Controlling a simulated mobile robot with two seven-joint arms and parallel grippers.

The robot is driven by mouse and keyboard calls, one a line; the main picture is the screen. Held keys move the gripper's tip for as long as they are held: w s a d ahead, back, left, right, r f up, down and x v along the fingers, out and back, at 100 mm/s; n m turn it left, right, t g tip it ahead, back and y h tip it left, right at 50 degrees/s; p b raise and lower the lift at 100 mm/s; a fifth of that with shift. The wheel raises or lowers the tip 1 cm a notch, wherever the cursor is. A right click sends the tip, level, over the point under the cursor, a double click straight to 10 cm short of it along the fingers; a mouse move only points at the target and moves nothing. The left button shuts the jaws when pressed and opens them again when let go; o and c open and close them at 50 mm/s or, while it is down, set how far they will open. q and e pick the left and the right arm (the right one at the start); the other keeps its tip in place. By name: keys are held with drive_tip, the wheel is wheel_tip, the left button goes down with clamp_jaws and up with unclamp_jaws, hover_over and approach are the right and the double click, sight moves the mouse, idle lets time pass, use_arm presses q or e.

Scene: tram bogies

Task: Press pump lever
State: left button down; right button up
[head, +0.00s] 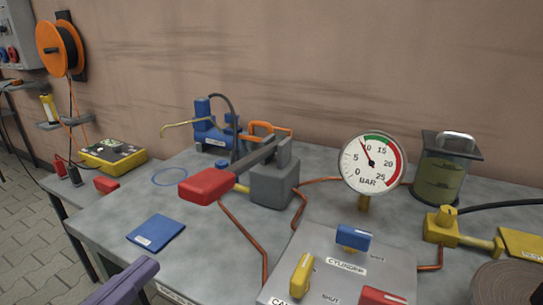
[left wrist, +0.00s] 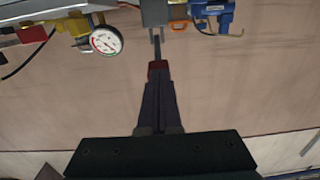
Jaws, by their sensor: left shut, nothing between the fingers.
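The pump lever is a dark bar with a red handle (head: 208,186), rising from the handle back to a grey pump block (head: 274,184). My left gripper (head: 148,265) shows as a purple finger end at the lower left, in front of and apart from the red handle. In the left wrist view my left gripper (left wrist: 158,80) has its fingers together and empty. Its tips line up with the red handle (left wrist: 157,66); contact cannot be told there. The gauge (head: 373,163) has its needle between 5 and 10 bar. My right gripper is not seen.
A panel (head: 330,285) with blue, yellow and red valve handles is at the front right. A blue pad (head: 156,229) lies left of the pump. A blue device (head: 212,130), a fluid tank (head: 444,180) and orange pipes surround the block. The table's left part is mostly clear.

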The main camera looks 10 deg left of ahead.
use_arm(q)
wheel_tip(320, 180, up, 16)
drive_tip(key=w+d+g+y+p, duration=0.1)
drive_tip(key=g+p, duration=0.3)
drive_tip(key=p, duration=0.6)
drive_tip(key=shift+w+d+f, duration=0.15)
drive_tip(key=shift+w+d, duration=0.1)
drive_tip(key=shift+w, duration=0.35)
drive_tip(key=shift+w+f, duration=0.1)
drive_tip(key=b, duration=0.1)
hover_over(197, 184)
drive_tip(key=f, duration=0.2)
drive_tip(key=w+f, duration=0.1)
drive_tip(key=f, duration=0.1)
drive_tip(key=shift+d, duration=0.25)
drive_tip(key=f, duration=0.1)
drive_tip(key=s+f+b, duration=0.1)
drive_tip(key=shift+a+f, duration=0.15)
drive_tip(key=shift+f, duration=0.7)
